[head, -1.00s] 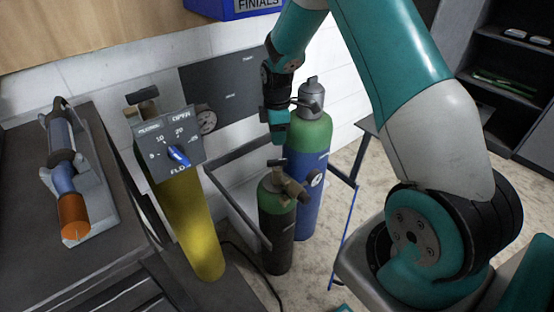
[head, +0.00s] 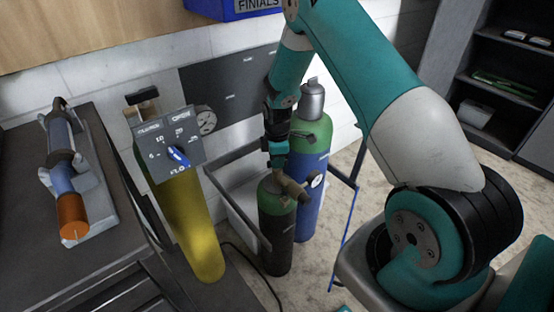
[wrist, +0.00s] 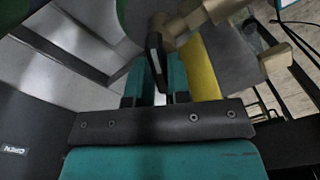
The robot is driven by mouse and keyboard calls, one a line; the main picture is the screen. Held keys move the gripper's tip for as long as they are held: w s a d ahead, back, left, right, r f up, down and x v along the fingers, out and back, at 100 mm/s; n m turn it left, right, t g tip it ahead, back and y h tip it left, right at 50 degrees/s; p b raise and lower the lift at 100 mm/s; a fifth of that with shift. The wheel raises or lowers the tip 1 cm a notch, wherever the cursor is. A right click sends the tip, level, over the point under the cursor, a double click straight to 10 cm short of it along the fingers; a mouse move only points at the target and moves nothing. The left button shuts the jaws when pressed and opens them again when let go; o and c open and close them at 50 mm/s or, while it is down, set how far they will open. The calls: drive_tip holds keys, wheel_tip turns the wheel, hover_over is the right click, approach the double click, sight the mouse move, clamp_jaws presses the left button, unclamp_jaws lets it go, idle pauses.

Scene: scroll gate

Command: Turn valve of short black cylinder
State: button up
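The short black cylinder (head: 277,237) with a green shoulder stands upright on the floor in the middle of the head view. A tan valve fitting with a round gauge sits on its top. My gripper (head: 277,166) points down over this valve in the head view. In the wrist view my gripper's two teal fingers (wrist: 158,78) stand a little apart, with the dark valve handle (wrist: 156,52) between them. Whether the fingers press on the handle cannot be made out. The tan valve body (wrist: 184,22) lies just beyond the fingertips.
A taller blue cylinder (head: 310,192) with a green shoulder stands close behind. A yellow cylinder (head: 194,225) with a grey flow dial (head: 169,146) stands to the left. A dark frame rail (head: 234,205) runs beside the black cylinder. A dark bench (head: 92,240) is at far left.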

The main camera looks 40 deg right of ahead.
clamp_jaws()
